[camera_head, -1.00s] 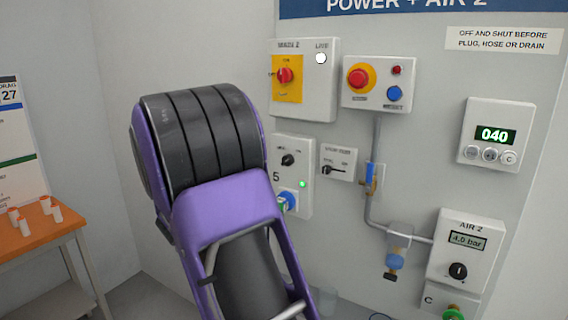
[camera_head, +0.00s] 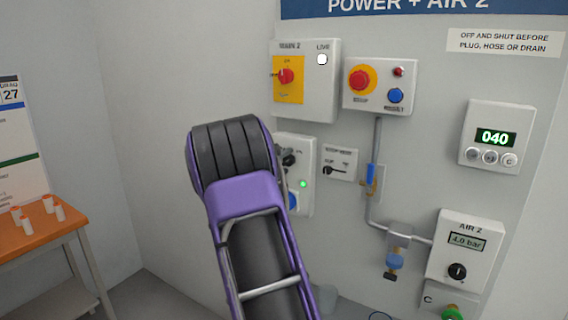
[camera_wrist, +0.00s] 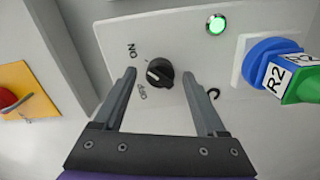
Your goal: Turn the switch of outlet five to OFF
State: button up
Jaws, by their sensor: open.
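The outlet five box (camera_head: 306,150) is on the wall panel, partly hidden behind my arm in the head view. Its black rotary switch (camera_wrist: 160,72) shows in the wrist view beside the ON and OFF labels. A white mark is on the knob's label-facing side; I cannot tell exactly which label it points to. The green lamp (camera_wrist: 216,24) is lit. My gripper (camera_wrist: 159,77) is open, its fingers on either side of the switch with visible gaps. A dark mark, probably part of the 5, shows beside one finger.
A blue socket holds a green plug (camera_wrist: 300,85) with an R2 tag, right of the switch. Above the outlet is the main switch box (camera_head: 318,85); right of it are a stop button box (camera_head: 378,100) and a small lever plate (camera_head: 345,155). An orange table (camera_head: 35,238) stands left.

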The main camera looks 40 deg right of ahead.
grip_shut()
dwell(0.4)
jog(key=shift+f+n+b, duration=0.1)
jog(key=shift+n+b, duration=0.2)
jog(key=n+b, duration=0.1)
jog(key=n, duration=0.1)
jog(key=shift+f+n+b, duration=0.1)
jog(key=shift+n+b, duration=0.2)
jog(key=n, duration=0.5)
jog(key=shift+b, duration=0.4)
jog(key=n+p, duration=0.1)
jog(key=n, duration=0.4)
jog(key=shift+n+p, duration=1.35)
jog(key=shift+n, duration=0.95)
